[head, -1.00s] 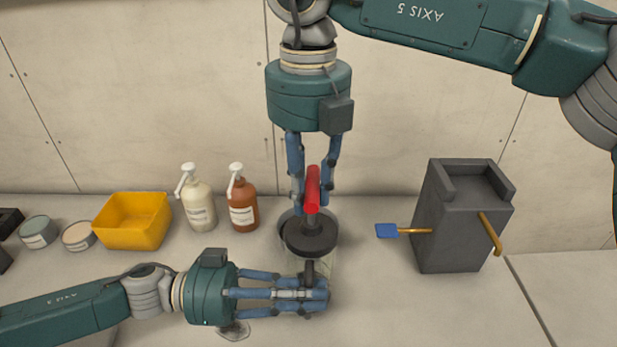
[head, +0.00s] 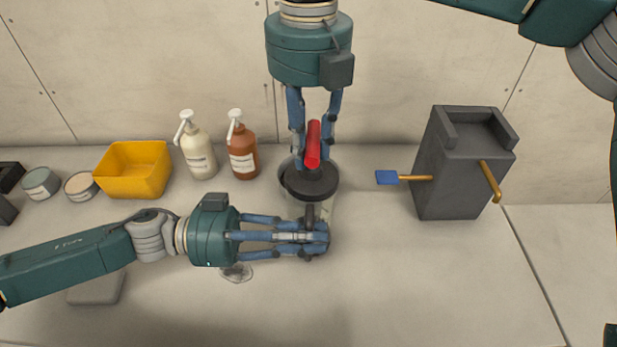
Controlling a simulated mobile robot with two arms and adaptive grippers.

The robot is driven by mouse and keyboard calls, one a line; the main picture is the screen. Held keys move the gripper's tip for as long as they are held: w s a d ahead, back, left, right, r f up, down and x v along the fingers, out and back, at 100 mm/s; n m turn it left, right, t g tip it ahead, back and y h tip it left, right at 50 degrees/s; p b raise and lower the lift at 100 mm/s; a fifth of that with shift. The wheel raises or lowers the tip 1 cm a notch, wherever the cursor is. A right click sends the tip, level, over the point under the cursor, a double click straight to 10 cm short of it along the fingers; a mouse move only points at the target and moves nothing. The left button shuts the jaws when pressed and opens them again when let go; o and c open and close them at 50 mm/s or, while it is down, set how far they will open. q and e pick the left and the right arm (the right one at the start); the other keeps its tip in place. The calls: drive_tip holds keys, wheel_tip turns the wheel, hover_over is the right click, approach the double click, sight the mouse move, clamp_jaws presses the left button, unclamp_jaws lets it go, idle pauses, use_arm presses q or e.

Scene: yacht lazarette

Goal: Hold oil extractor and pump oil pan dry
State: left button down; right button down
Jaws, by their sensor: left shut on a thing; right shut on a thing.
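The oil extractor (head: 309,182) stands upright at the middle of the counter, with a dark round top, a clear-looking body and a red pump handle (head: 313,145). My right gripper (head: 315,150) comes down from above and is shut on the red handle. My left gripper (head: 312,238) reaches in from the left and is shut on a dark grip at the extractor's near side. The fingers hide part of the extractor's body.
A yellow bin (head: 134,170), a cream pump bottle (head: 198,150), a brown pump bottle (head: 242,152) and two round tins (head: 40,183) stand at the back left. A dark grey box with a blue-ended lever (head: 455,185) stands at right. The front right counter is clear.

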drive_tip(key=shift+w+d+r, duration=0.1)
drive_tip(key=shift+r, duration=1.3)
drive_tip(key=shift+w+d+r, duration=0.1)
drive_tip(key=shift+r, duration=1.25)
drive_tip(key=shift+a+f, duration=0.1)
drive_tip(key=shift+f, duration=0.1)
drive_tip(key=shift+f, duration=3.05)
drive_tip(key=shift+r, duration=3.25)
drive_tip(key=shift+f, duration=0.2)
